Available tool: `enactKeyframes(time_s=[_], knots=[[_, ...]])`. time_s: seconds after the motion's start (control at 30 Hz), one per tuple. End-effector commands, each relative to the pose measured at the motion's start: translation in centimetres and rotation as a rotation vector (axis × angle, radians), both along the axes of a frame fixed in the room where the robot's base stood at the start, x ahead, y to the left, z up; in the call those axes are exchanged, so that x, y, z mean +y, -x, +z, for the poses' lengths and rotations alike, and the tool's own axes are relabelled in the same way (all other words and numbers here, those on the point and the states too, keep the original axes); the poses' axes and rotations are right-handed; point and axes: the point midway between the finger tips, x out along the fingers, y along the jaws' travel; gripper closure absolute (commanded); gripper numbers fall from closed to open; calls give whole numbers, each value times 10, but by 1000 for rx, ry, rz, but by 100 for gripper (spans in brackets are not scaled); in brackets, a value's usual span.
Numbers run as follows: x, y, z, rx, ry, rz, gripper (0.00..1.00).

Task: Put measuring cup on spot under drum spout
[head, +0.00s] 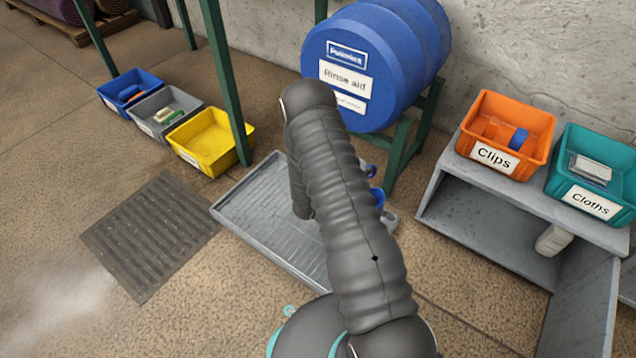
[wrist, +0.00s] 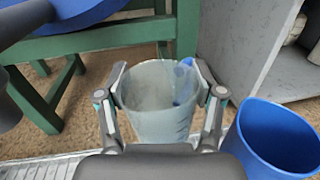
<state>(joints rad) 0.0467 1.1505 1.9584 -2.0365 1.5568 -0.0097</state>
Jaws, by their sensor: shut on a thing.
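The measuring cup (wrist: 158,112) is a translucent pale cup with marks on its side. In the wrist view it stands between the two fingers of my gripper (wrist: 160,98), which is shut on it. Something blue shows at the cup's right rim; I cannot tell what part it is. The blue drum (head: 375,65), labelled Rinse aid, lies on a green stand (head: 403,150). A grey ribbed tray (head: 262,205) lies on the floor in front of it. The drum's spout and the spot under it cannot be made out. In the head view my arm hides the gripper and the measuring cup.
A blue cup (wrist: 275,140) stands close to the right of my gripper. A grey shelf unit (head: 500,215) with an orange Clips bin (head: 508,110) and a teal Cloths bin (head: 598,150) is at right. A yellow bin (head: 208,138) and a floor grate (head: 150,235) are at left.

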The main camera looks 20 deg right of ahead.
Motion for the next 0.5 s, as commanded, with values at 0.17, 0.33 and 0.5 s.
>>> enactKeyframes(time_s=[0.17, 0.33, 0.5], knots=[[26, -22, -20, -2, -1, 10, 67], [53, -47, -41, -3, -1, 15, 67], [75, -67, -58, -2, -1, 13, 67]])
